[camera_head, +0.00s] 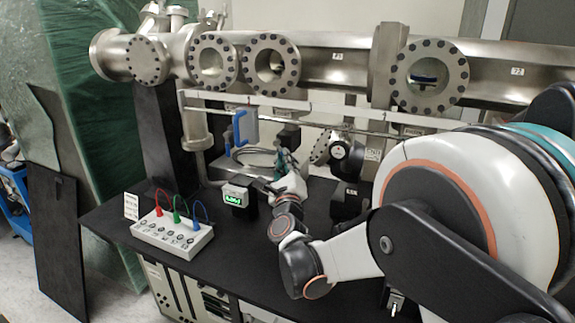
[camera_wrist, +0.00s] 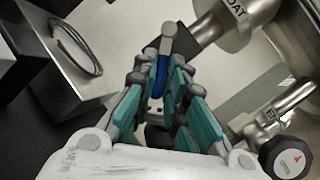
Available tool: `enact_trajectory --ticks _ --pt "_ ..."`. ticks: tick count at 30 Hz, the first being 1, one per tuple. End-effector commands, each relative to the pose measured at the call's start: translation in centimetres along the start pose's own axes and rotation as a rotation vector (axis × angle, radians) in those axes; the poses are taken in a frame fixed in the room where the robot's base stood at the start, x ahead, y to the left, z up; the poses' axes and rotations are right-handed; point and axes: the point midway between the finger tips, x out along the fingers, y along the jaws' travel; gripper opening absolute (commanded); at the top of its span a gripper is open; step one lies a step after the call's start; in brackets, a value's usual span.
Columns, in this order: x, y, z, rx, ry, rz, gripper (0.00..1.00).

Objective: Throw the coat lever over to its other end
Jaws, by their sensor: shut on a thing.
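The coat lever shows in the wrist view as a grey metal stem with a blue grip (camera_wrist: 158,78). Its upper end meets a metal cylinder (camera_wrist: 232,22) with the partly visible letters "OAT". My gripper (camera_wrist: 161,74) has its teal fingers on either side of the blue grip and is shut on it. The lower part of the grip is hidden between the fingers. In the head view my gripper (camera_head: 286,163) reaches in below the large steel pipe; the lever cannot be made out there.
In the wrist view a round black knob (camera_wrist: 288,160) is at lower right and a grey box with coiled cable (camera_wrist: 75,48) at left. In the head view a small green display (camera_head: 235,195) and a box with coloured leads (camera_head: 172,236) stand left of my gripper.

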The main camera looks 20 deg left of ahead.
Motion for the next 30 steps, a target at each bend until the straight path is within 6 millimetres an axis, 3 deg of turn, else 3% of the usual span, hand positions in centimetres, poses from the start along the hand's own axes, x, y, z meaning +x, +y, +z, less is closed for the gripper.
enact_trajectory --ticks 17,18,20,30 --pt "-0.02 0.25 -0.08 0.034 -0.007 -0.015 0.0" --pt "-0.02 0.25 -0.09 0.033 -0.007 -0.015 0.17" --pt "-0.02 0.25 -0.08 0.033 -0.007 -0.015 0.3" --pt "-0.03 0.21 -0.05 0.033 -0.007 -0.016 0.32"
